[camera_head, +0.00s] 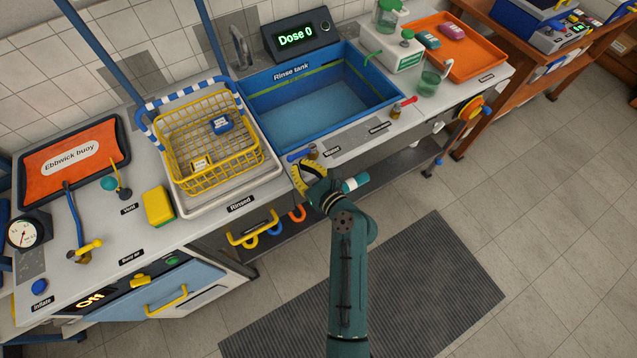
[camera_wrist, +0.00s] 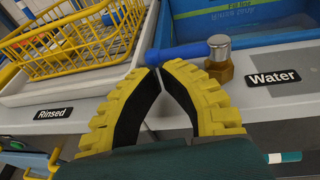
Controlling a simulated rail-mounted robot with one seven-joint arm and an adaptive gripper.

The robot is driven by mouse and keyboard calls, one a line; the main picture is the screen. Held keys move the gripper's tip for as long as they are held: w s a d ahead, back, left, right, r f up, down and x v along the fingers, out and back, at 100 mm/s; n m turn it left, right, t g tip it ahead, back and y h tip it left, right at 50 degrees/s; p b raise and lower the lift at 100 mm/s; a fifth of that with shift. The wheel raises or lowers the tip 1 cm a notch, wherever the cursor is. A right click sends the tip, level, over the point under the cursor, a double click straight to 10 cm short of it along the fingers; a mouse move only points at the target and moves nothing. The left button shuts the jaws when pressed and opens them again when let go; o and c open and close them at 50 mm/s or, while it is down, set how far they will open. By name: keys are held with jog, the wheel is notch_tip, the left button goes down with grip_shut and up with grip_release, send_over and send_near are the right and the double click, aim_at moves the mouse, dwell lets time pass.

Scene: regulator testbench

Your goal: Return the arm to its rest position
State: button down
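My gripper (camera_head: 307,172) is at the front edge of the bench, between the yellow basket and the rinse tank. In the wrist view its two yellow, black-padded fingers (camera_wrist: 159,69) lean together and their tips meet, with nothing visible held between them. Just beyond the tips is the water valve, with a blue lever (camera_wrist: 188,53) and a brass and silver body (camera_wrist: 219,62). The tips look close to the lever; I cannot tell whether they touch it. My arm reaches in from the bottom of the head view.
The yellow wire basket (camera_head: 187,150) holds a blue item and a yellow item, on a white tray (camera_head: 272,172). The blue rinse tank (camera_head: 386,96) lies behind the valve. A red-handled valve (camera_head: 403,103) is to the right. The floor in front is clear.

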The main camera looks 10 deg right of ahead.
jog(key=a+v, duration=0.1)
jog(key=v, duration=1.1)
jog(key=shift+s+p, duration=0.25)
jog(key=shift+p, duration=0.15)
jog(key=shift+f, duration=0.1)
